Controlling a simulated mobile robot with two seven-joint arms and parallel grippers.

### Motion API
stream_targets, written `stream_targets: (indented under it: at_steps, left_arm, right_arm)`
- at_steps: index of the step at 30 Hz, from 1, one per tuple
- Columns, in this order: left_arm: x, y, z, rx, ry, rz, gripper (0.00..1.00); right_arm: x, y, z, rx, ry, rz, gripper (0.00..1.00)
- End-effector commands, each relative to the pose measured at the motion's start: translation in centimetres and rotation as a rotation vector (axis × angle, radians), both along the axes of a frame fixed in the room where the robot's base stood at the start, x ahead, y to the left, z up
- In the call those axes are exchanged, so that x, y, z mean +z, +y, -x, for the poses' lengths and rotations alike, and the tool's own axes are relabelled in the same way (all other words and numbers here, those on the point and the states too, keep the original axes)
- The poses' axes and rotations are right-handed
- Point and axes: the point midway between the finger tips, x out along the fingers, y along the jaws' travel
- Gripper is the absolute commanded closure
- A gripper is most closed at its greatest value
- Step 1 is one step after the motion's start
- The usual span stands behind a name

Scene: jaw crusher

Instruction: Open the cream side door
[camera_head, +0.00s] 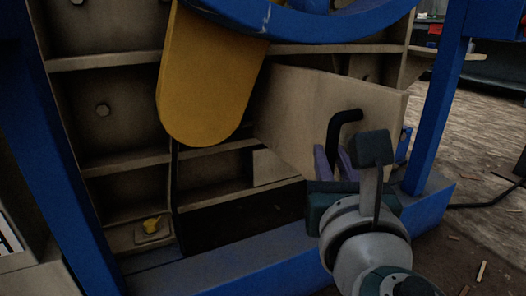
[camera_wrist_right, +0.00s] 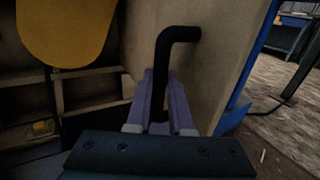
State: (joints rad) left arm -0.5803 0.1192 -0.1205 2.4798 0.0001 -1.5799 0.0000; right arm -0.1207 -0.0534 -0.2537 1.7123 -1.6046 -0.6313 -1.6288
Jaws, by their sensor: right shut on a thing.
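The cream side door (camera_head: 300,105) is a flat panel on the crusher's side, standing at an angle with a dark opening to its left. It also shows in the right wrist view (camera_wrist_right: 217,77). A black bent handle (camera_head: 334,130) sticks out from it. My right gripper (camera_head: 335,160) is shut on the handle, its purple fingers on either side of the bar. The handle (camera_wrist_right: 160,60) and the fingers (camera_wrist_right: 160,98) show closely in the right wrist view. My left gripper is not in view.
A yellow rounded guard (camera_head: 207,80) hangs left of the door, below a blue wheel rim (camera_head: 320,22). Blue frame posts stand at left (camera_head: 62,140) and right (camera_head: 436,100). A blue base beam (camera_head: 235,262) runs along the bottom. Floor at right holds scattered chips and a cable.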

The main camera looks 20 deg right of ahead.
Motion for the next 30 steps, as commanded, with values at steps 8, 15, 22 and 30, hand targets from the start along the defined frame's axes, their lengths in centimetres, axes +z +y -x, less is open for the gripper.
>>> stream_targets:
  at_steps: [8,15,22,30]
  left_arm:
    - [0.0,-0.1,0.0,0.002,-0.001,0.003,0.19]
    - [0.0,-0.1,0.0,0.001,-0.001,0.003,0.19]
    - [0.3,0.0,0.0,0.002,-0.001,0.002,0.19]
    - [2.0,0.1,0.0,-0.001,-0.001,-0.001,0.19]
  right_arm:
    - [-0.3,0.0,0.0,0.001,0.006,0.0,0.63]
    - [-0.1,0.0,0.0,0.0,0.003,0.0,0.5]
    - [-0.1,0.2,0.6,0.0,0.005,0.0,0.5]
    - [0.1,2.1,5.3,0.002,0.008,0.001,0.5]
